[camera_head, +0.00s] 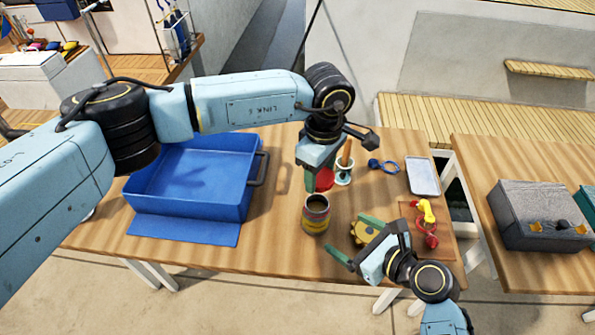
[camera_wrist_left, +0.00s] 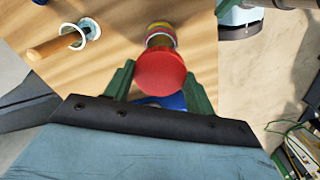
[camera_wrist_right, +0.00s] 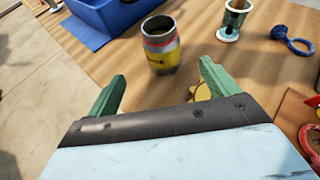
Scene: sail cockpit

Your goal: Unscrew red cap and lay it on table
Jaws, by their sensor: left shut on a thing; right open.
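The red cap (camera_head: 324,179) is off the jar and held by my left gripper (camera_head: 316,181). In the left wrist view, the cap (camera_wrist_left: 161,72) sits between the green fingers. The jar (camera_head: 316,218), banded in yellow and red, stands upright on the wooden table (camera_head: 280,240). Its mouth is open and dark, as the jar (camera_wrist_right: 162,52) also shows in the right wrist view. The cap is above the table, just behind the jar in the head view. My right gripper (camera_head: 352,238) is open and empty, to the lower right of the jar, apart from it.
A blue bin (camera_head: 190,222) stands left of the jar. A yellow gear (camera_head: 360,235) lies beside my right gripper. A cup with a wooden-handled tool (camera_head: 344,172), a blue ring (camera_head: 383,166), a pale tray (camera_head: 423,176) and a red-yellow tool (camera_head: 428,212) are to the right.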

